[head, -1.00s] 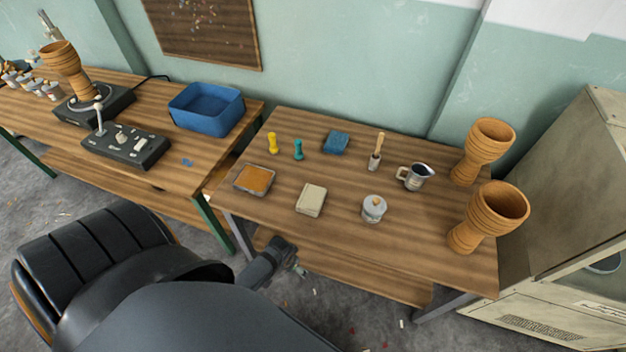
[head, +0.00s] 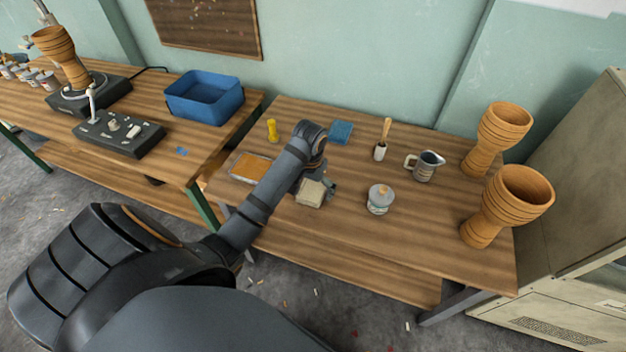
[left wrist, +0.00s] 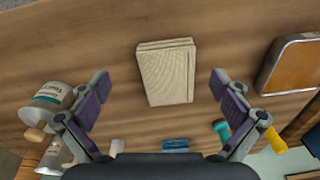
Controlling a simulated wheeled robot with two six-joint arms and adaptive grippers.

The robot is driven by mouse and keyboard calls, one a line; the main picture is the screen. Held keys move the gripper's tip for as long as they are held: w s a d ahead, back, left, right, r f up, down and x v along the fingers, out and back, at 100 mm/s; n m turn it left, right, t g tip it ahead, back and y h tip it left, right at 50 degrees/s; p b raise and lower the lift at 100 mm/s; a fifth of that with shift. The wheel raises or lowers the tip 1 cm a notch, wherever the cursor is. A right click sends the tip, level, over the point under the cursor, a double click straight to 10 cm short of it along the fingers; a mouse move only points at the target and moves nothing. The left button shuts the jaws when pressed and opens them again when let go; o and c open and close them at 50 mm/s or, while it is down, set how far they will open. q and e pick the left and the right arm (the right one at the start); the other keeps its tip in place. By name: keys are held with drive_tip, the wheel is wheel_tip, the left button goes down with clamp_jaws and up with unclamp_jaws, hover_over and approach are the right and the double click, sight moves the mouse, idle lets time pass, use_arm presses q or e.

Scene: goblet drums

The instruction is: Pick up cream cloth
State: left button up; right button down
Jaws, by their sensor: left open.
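The cream cloth (head: 310,194) lies folded on the right-hand wooden table, partly hidden by my left gripper in the head view. In the left wrist view the whole cloth (left wrist: 166,72) shows flat on the wood, ahead of the jaws and centred between them. My left gripper (left wrist: 163,85) is open and empty, with one purple-padded finger to each side of the cloth's line. In the head view the left gripper (head: 318,180) hangs over the cloth's back edge. I cannot tell the exact height between them. My right gripper is not in view.
Near the cloth are an orange-topped tray (head: 250,167), a lidded white jar (head: 380,199), a blue cloth (head: 340,132), a brush in a holder (head: 381,150) and a metal jug (head: 425,166). Two wooden goblets (head: 505,205) stand at the right. The table's front strip is clear.

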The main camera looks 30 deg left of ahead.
use_arm(q)
drive_tip(key=w+a+r+n, duration=0.1)
drive_tip(key=w+a+r, duration=0.2)
drive_tip(key=w+r, duration=0.25)
drive_tip(key=b, duration=0.6)
hover_over(313, 187)
drive_tip(key=shift+g, duration=0.4)
drive_tip(key=f, duration=0.5)
drive_tip(key=shift+w+a+f, duration=0.25)
drive_tip(key=shift+a+f, duration=0.1)
drive_tip(key=shift+a, duration=0.05)
drive_tip(key=shift+r+p, duration=0.1)
drive_tip(key=shift+p, duration=0.2)
drive_tip(key=shift+s+d+f+b, duration=0.1)
drive_tip(key=shift+d+f+b, duration=0.05)
drive_tip(key=shift+f+b, duration=0.45)
drive_tip(key=shift+s+d+f+b, duration=0.1)
drive_tip(key=shift+f+b, duration=0.35)
drive_tip(key=shift+f, duration=0.1)
wheel_tip(313, 187, down, 2)
drive_tip(key=shift+d+b, duration=0.15)
drive_tip(key=shift+b, duration=0.3)
drive_tip(key=shift+f, duration=0.35)
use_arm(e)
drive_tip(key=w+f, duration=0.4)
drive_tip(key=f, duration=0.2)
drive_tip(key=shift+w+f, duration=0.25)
